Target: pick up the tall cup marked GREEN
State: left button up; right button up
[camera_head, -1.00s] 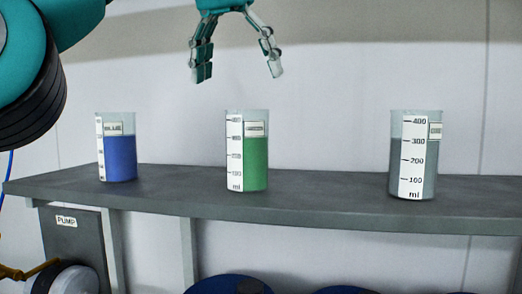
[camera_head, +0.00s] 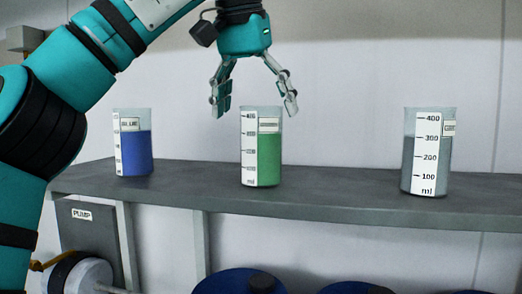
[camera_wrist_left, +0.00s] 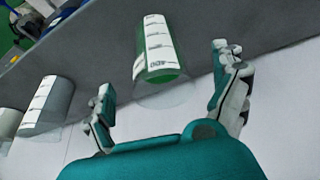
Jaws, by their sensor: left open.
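The cup with green liquid (camera_head: 268,158) stands upright on the grey shelf (camera_head: 330,190), between two similar cups. Its label is small and hard to read. My left gripper (camera_head: 256,108) is open and empty, pointing down, with its fingertips about level with the cup's rim and apart on either side of it in the picture. In the left wrist view the green cup (camera_wrist_left: 158,62) lies between and beyond the open fingers (camera_wrist_left: 165,100). I cannot tell the exact depth gap. My right gripper does not show.
A cup of blue liquid (camera_head: 137,155) labelled BLUE stands to the left. A cup of grey liquid (camera_head: 408,160) stands to the right. A box marked PUMP (camera_head: 88,225) and blue round containers (camera_head: 240,283) are below the shelf. The shelf between cups is clear.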

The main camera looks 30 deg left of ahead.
aim_at(260, 131)
pick_arm(q)
jog(key=x, duration=0.4)
jog(key=shift+d+f, duration=0.1)
jog(key=shift+f, duration=0.2)
jog(key=shift+w+f, duration=0.3)
jog(key=shift+f, duration=0.05)
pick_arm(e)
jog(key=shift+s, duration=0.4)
pick_arm(q)
jog(key=shift+s, duration=0.1)
jog(key=shift+c, duration=0.2)
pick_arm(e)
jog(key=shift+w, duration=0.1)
pick_arm(q)
jog(key=shift+s+r, duration=0.15)
jog(key=c, duration=1.5)
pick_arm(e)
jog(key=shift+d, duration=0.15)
pick_arm(q)
jog(key=shift+r, duration=0.15)
